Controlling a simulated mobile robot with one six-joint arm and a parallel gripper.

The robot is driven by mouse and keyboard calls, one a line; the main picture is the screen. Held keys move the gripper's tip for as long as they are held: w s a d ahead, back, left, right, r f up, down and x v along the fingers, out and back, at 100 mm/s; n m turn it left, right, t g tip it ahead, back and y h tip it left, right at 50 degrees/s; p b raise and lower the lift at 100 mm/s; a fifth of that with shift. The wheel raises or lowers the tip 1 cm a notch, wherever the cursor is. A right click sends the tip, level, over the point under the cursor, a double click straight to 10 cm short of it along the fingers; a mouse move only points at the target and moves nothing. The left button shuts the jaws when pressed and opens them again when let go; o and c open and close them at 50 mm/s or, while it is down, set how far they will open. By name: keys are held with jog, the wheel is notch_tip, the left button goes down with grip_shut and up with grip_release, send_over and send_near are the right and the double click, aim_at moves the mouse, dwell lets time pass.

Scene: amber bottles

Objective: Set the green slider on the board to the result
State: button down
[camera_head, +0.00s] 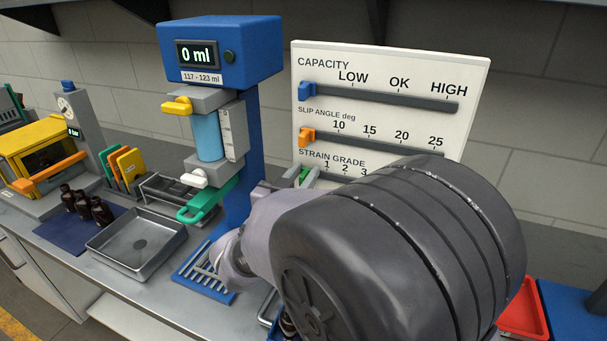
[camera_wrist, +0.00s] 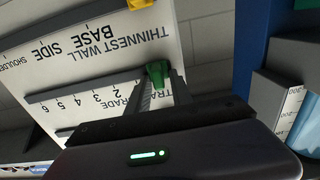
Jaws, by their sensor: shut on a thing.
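The white board (camera_head: 475,75) stands upright against the wall. Its green slider (camera_head: 303,176) is at the left end of the STRAIN GRADE row in the head view, before the 1 mark. In the upside-down wrist view, the green slider (camera_wrist: 157,70) is between the two fingertips of my gripper (camera_wrist: 160,82), which is shut on it. The slot (camera_wrist: 75,87) runs past marks 1 to 6. My arm hides the right and lower parts of the board in the head view.
A blue machine (camera_head: 222,50) reading 0 ml stands close to the board's left. A metal tray (camera_head: 138,243), dark bottles (camera_head: 85,207) and a yellow device (camera_head: 38,150) are further left. A red tray (camera_head: 522,310) is at right. The board also carries blue (camera_head: 306,91), orange (camera_head: 307,138) and yellow (camera_wrist: 140,4) sliders.

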aim_at(345, 174)
jog(key=s+d, duration=0.1)
jog(key=d, duration=0.1)
jog(key=s+d+b, duration=0.1)
jog(key=d, duration=0.2)
jog(key=d+b, duration=0.1)
jog(key=d, duration=0.1)
jog(key=shift+s+d, duration=0.3)
jog(key=shift+s, duration=0.1)
jog(key=c, duration=1.4)
grip_release()
jog(key=shift+c, duration=0.2)
jog(key=p+v, duration=0.1)
jog(key=v, duration=1.6)
jog(key=shift+s, duration=0.2)
jog(key=shift+a, duration=0.15)
